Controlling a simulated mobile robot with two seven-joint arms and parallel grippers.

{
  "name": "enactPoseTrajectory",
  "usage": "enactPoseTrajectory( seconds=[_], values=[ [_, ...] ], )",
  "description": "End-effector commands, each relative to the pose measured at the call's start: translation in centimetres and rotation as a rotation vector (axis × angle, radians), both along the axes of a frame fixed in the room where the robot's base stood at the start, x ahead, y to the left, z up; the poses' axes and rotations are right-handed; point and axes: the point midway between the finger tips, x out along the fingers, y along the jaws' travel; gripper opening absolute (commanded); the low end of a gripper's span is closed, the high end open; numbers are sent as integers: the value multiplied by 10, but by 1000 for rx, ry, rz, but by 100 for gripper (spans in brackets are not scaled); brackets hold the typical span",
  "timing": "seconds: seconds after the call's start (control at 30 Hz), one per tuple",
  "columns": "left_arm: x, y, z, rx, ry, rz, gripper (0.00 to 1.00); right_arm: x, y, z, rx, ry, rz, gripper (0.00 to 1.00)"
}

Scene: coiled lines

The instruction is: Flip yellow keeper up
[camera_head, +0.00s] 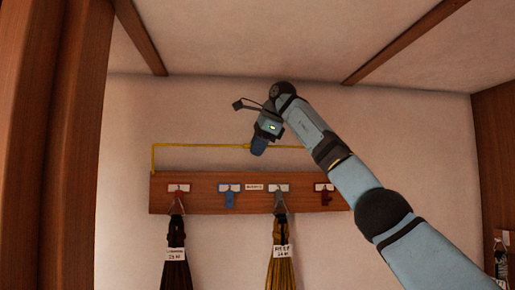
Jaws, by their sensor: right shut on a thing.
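The yellow keeper (195,145) is a thin bar with a bent-down left end. It stands above the top edge of a wooden hook board (252,203), with its long side roughly level. My right gripper (258,149) is shut on the middle of the bar and hides a short part of it. The right end of the keeper is partly hidden near my arm. My left gripper is not in view.
The board carries a red hook (179,190), a blue hook (230,198), a grey hook (280,199) and a dark red hook (325,196). A dark coil (176,245) and a yellow-brown coil (279,270), both tagged, hang below. A wooden post (70,150) stands at left.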

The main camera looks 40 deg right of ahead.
Motion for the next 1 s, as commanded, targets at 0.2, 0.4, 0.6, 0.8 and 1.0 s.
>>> enactPoseTrajectory(
  seconds=[0.2,0.4,0.6,0.8,1.0],
  values=[
    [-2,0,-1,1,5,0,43,0,0,3,2,-1,-1,0],
    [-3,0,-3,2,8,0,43,0,-1,3,2,-3,-2,21],
    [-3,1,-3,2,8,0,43,0,-1,2,2,-1,-2,41],
    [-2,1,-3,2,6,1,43,-1,-1,3,1,0,0,41],
    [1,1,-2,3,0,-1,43,-13,-4,22,1,-3,-1,41]
  ],
)
